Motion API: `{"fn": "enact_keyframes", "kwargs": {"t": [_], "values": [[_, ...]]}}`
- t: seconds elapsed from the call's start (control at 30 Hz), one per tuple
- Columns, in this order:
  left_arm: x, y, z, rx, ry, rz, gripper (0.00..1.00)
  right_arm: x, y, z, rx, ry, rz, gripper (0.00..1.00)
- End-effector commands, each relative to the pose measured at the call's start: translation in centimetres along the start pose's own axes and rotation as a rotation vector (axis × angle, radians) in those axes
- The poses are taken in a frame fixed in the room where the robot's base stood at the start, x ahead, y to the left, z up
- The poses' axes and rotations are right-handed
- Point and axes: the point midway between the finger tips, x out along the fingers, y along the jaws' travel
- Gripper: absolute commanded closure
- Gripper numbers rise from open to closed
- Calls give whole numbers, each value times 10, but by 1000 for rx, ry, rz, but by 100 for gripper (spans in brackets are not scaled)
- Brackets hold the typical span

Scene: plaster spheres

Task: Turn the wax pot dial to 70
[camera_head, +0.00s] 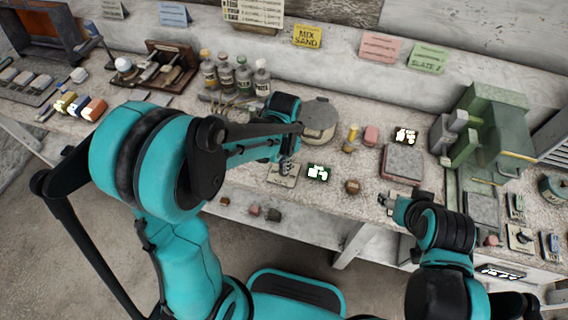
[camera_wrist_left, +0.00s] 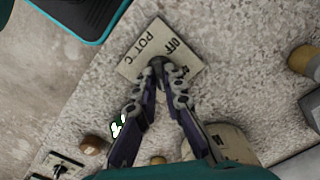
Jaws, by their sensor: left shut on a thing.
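A pale dial plate (camera_wrist_left: 160,52) lettered "POT °C" and "OFF" lies on the bench in the left wrist view. It also shows in the head view (camera_head: 283,177). My left gripper (camera_wrist_left: 160,66) points down at the plate, its fingertips together on the small dark dial knob, which they mostly hide. I cannot read the dial's setting. In the head view my left gripper (camera_head: 286,165) is just above the plate. A round lidded pot (camera_head: 320,118) stands behind it. My right gripper (camera_head: 388,204) is over the bench's front edge, apart from the dial; its fingers are too small to judge.
A dark block with a bright white-green face (camera_head: 318,172) sits right of the plate. A brown knob-like piece (camera_head: 352,187) is further right. Several bottles (camera_head: 235,76) stand behind my left arm. A green machine (camera_head: 490,130) stands at the right.

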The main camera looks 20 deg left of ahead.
Motion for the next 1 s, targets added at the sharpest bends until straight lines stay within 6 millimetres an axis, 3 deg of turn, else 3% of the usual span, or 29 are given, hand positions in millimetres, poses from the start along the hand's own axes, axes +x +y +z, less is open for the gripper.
{"fn": "enact_keyframes", "kwargs": {"t": [0.17, 0.27, 0.3, 0.67, 0.77, 1.0], "values": [[0, 0, 0, -1, 1, -1, 100, 0, 0, 0, 0, 0, 0, 42], [0, 0, 0, -1, 1, -1, 72, 0, 0, 0, 0, 0, 0, 42], [0, 0, 0, -1, 1, -1, 70, 0, 0, 0, 0, 0, 0, 42], [-5, 0, 0, -2, 0, 0, 70, 0, 0, 0, 0, 0, 0, 42], [-18, 0, 0, -2, 0, 0, 70, 0, 0, 0, 0, 0, 0, 42], [-70, 0, 0, -2, 0, 0, 70, 0, 0, 0, 0, 0, 0, 42]]}}
